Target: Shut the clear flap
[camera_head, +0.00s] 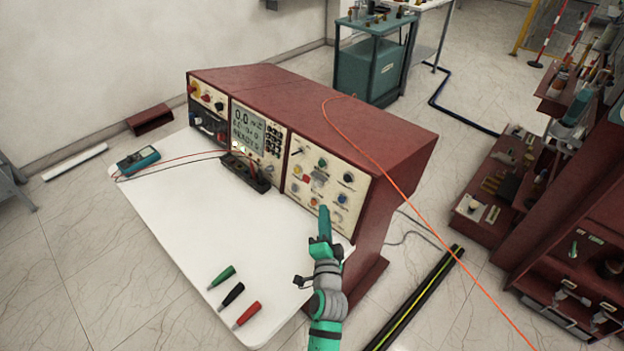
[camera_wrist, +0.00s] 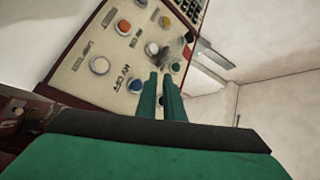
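My gripper (camera_head: 323,211) is in front of the lower right of the console's control panel (camera_head: 311,207). In the wrist view its two green fingers (camera_wrist: 162,78) lie close side by side, shut with nothing visible between them, pointing at the panel's buttons and knobs. I cannot make out the clear flap for certain in either view. In the wrist view a greyish, blurred patch lies beside a dark knob (camera_wrist: 163,50) just beyond the fingertips; I cannot tell whether it is the flap. Whether the fingertips touch the panel is unclear.
The dark red console (camera_head: 310,105) stands on a white tabletop (camera_head: 180,225). A multimeter (camera_head: 138,159) with leads and green, black and red (camera_head: 247,315) probes lie on the tabletop. An orange cable (camera_head: 440,226) runs over the console's right side. Red shelving (camera_head: 560,210) stands at right.

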